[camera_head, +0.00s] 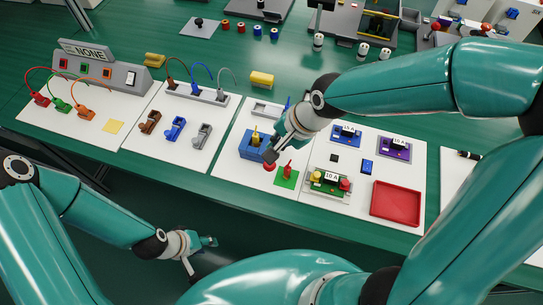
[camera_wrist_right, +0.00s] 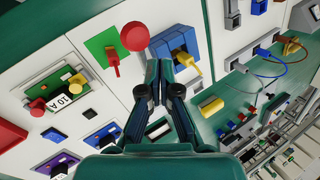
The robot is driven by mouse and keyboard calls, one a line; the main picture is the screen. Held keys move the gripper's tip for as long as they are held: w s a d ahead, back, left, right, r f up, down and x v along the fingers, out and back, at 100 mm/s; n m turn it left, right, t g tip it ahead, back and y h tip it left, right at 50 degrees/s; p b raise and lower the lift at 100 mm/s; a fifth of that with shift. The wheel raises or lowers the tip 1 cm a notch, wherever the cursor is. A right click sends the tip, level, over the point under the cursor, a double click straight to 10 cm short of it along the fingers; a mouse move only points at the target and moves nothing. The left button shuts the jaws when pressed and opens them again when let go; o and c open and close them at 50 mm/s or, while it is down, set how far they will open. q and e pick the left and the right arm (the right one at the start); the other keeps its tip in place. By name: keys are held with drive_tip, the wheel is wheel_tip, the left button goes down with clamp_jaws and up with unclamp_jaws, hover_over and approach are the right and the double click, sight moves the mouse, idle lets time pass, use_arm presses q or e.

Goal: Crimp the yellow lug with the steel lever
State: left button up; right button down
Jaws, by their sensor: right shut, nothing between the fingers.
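A blue block (camera_head: 253,147) stands on the middle white panel, with a yellow piece, probably the lug (camera_head: 255,138), at its top. In the wrist view the yellow piece (camera_wrist_right: 190,62) sticks out of the blue block (camera_wrist_right: 173,41). A red ball knob (camera_head: 268,167) sits just in front of the block; it also shows in the wrist view (camera_wrist_right: 134,36). It may top the steel lever, whose shaft I cannot make out. My right gripper (camera_head: 271,155) is shut and empty, its tips (camera_wrist_right: 159,63) close to block and knob. My left gripper (camera_head: 204,259) is open and empty, off the table's front edge.
A green pad with a red upright piece (camera_head: 287,170) is right of the knob. Further right are a green 10 A module (camera_head: 329,189) and a red tray (camera_head: 395,204). Brown, blue and grey blocks (camera_head: 175,129) stand on the panel to the left.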

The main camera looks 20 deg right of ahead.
sight(273, 169)
drive_tip(key=shift+s+f, duration=0.1)
idle(0.4)
drive_tip(key=shift+s+a+f+b, duration=0.15)
drive_tip(key=shift+b, duration=0.2)
drive_tip(key=shift+s+a+f+b, duration=0.35)
drive_tip(key=shift+s+f+b, duration=0.15)
drive_tip(key=shift+f+b, duration=0.25)
drive_tip(key=shift+s+a+f+b, duration=0.3)
drive_tip(key=shift+s+f+b, duration=0.2)
drive_tip(key=shift+f+b, duration=0.3)
drive_tip(key=shift+s+a+f+b, duration=0.35)
drive_tip(key=shift+s+f+b, duration=0.15)
drive_tip(key=shift+f+b, duration=0.25)
idle(2.9)
idle(0.6)
drive_tip(key=shift+w+d+r+p, duration=0.4)
drive_tip(key=shift+w+r+p, duration=0.15)
drive_tip(key=shift+r+p, duration=0.3)
drive_tip(key=shift+w+d+r+p, duration=0.35)
drive_tip(key=shift+w+r+p, duration=0.3)
drive_tip(key=shift+r, duration=0.25)
drive_tip(key=shift+w+d+r+p, duration=0.4)
drive_tip(key=shift+w+r+p, duration=0.1)
drive_tip(key=shift+r+p, duration=0.4)
